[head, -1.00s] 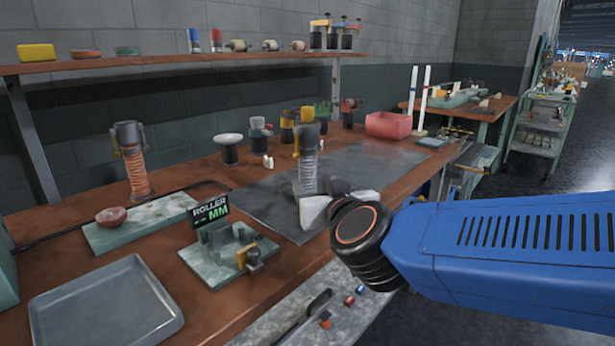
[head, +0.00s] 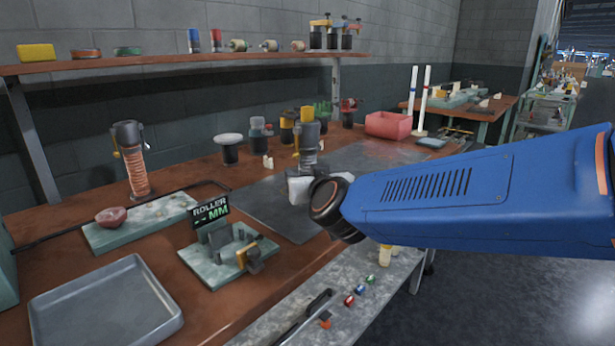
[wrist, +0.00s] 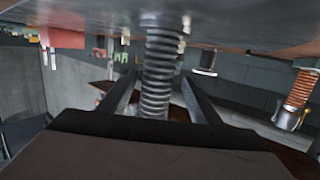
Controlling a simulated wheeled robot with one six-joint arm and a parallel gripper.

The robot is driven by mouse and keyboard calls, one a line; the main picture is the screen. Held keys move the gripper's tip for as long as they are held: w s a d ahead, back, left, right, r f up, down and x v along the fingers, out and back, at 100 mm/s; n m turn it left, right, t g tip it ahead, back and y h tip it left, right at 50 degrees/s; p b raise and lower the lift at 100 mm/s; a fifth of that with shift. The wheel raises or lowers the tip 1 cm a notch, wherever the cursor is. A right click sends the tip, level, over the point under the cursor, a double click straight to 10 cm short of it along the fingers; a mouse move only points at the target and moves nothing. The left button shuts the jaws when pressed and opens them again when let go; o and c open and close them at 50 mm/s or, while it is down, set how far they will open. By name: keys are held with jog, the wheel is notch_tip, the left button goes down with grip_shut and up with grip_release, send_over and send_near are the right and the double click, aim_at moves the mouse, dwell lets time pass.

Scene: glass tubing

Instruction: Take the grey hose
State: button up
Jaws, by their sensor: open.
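The grey hose (head: 308,158) stands upright on the dark mat, a ribbed tube with a dark grey top and a yellow lever at its side. In the head view my gripper (head: 303,188) is low at the hose and hides its lower part. In the wrist view, which is upside down, the ribbed grey hose (wrist: 159,75) stands between the two open dark fingers of my gripper (wrist: 158,80). The fingers have a gap on each side of it, and I see no grip on it.
An orange ribbed hose (head: 138,172) stands at the left of the bench. A roller fixture (head: 228,258) and a grey tray (head: 105,305) are nearer. Several coloured-top pieces stand behind the hose. The dark mat (head: 262,205) is mostly clear.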

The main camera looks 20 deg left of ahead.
aim_at(304, 166)
jog(key=x, duration=0.4)
jog(key=shift+w, duration=0.35)
jog(key=c, duration=1.4)
jog(key=shift+r, duration=0.1)
jog(key=shift+r, duration=0.1)
